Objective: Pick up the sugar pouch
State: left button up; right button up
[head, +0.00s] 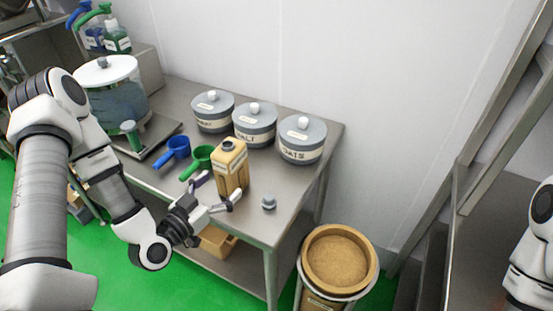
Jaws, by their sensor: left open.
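A tan, box-shaped pouch (232,166) with a dark round opening on top and a pale label stands upright near the front edge of the steel table. I take it for the sugar pouch, but its label is too small to read. My left gripper (219,189) is open at its near side, with one finger at its left and one in front of its lower right. I cannot tell whether the fingers touch it. My right arm shows at the right edge, its gripper out of view.
A grey cap (269,202) lies right of the pouch. Blue (176,149) and green (202,158) scoops lie left of it. Several lidded grey canisters (302,139) stand behind. A large clear jar (111,88) is at back left. A round brown bin (339,258) stands beyond the table's right end.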

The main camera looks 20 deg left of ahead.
aim_at(230, 157)
pick_arm(q)
jog(key=shift+w+a+r+n+t+y+b, duration=0.25)
jog(key=shift+a+r+n+y, duration=0.1)
jog(key=shift+a, duration=0.2)
jog(key=shift+w+a+r+n+t+y+b, duration=0.15)
jog(key=shift+a+r+n+t+y, duration=0.15)
jog(key=shift+a, duration=0.2)
jog(key=w, duration=0.4)
jog(key=w+d+p, duration=0.1)
jog(key=w, duration=0.1)
jog(key=shift+w+r, duration=0.35)
jog(key=c, duration=1.6)
grip_shut()
jog(key=shift+w+a+r, duration=0.1)
